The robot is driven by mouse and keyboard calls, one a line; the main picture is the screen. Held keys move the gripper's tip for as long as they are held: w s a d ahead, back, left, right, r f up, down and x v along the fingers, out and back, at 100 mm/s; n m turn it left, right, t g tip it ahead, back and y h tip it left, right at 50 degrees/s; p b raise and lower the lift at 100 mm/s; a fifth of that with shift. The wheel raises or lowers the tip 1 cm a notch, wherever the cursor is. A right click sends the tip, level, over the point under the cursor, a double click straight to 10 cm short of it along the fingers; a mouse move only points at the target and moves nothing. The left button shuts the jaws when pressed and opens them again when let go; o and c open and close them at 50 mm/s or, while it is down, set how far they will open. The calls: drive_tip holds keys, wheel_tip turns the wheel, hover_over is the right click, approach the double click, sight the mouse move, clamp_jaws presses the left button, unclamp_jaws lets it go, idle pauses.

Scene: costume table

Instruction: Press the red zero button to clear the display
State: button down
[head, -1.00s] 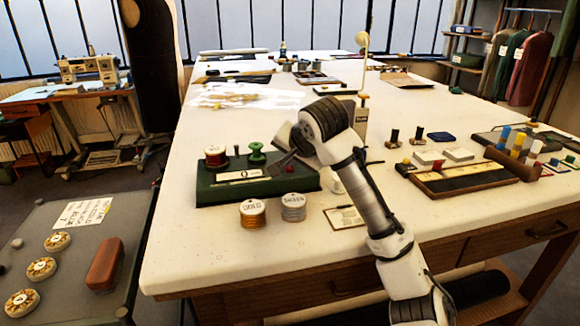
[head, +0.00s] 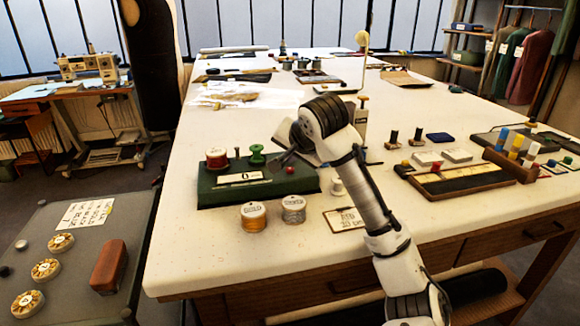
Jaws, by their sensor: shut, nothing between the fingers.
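A dark green box (head: 225,194) sits on the white table near its front left. A pale display strip (head: 240,178) on its top reads 0. A small red button (head: 291,171) shows at the right of the box top. My gripper (head: 283,164) is shut and empty, low over the box beside the red button. Its fingertips are small and partly hidden by my wrist, so I cannot tell if they touch the button or the box.
A red spool (head: 216,158) and a green spool (head: 257,155) stand on the box. A gold spool (head: 253,216) and a silver spool (head: 293,209) stand in front. A small card (head: 345,220) lies to the right. A long tray (head: 460,181) with colored pieces lies farther right.

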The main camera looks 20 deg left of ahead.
wheel_tip(320, 180, up, 5)
drive_tip(key=p, duration=0.4)
drive_tip(key=shift+p, duration=0.4)
drive_tip(key=shift+f, duration=0.1)
idle(0.4)
